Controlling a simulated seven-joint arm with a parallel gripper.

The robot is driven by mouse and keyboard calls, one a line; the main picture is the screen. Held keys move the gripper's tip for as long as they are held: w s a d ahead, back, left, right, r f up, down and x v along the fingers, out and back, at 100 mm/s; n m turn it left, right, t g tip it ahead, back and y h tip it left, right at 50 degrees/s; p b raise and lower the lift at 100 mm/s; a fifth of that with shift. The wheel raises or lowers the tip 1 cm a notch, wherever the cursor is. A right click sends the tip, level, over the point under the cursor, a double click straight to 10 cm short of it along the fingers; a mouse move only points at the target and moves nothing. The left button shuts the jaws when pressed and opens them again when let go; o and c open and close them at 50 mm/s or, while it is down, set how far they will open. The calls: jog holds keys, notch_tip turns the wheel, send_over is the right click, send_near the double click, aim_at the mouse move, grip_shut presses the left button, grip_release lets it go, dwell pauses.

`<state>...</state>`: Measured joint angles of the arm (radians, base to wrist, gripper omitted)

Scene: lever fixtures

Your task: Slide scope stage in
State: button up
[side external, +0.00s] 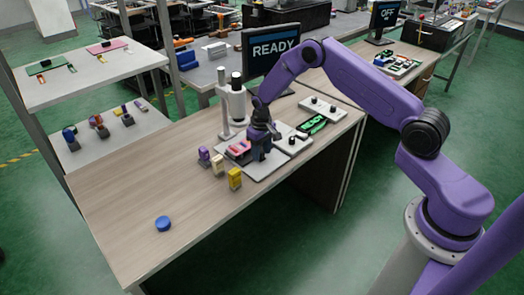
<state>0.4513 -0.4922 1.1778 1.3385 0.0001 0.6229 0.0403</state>
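The white microscope (236,103) stands upright on the wooden table, in front of the READY screen. A low stage with a pinkish-red top (238,148) lies at its foot, on a light grey base plate. My gripper (261,152) points down just right of the stage, close to it or touching it; I cannot tell which. The gripper is small and dark here, and its fingertips are not clear. The arm's end partly covers the area behind it.
Small purple (204,156), pale (218,164) and yellow (235,178) blocks stand along the front of the plate. A blue puck (163,223) lies at front left. A panel with knobs (292,142) and a green-lit device (312,125) are right. The table's left part is mostly clear.

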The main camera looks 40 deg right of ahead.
notch_tip(320, 180, up, 17)
jog(key=shift+r, duration=0.2)
dwell(0.7)
jog(key=shift+f, duration=0.2)
notch_tip(320, 180, down, 18)
jog(key=shift+r, duration=0.2)
dwell(0.6)
grip_shut()
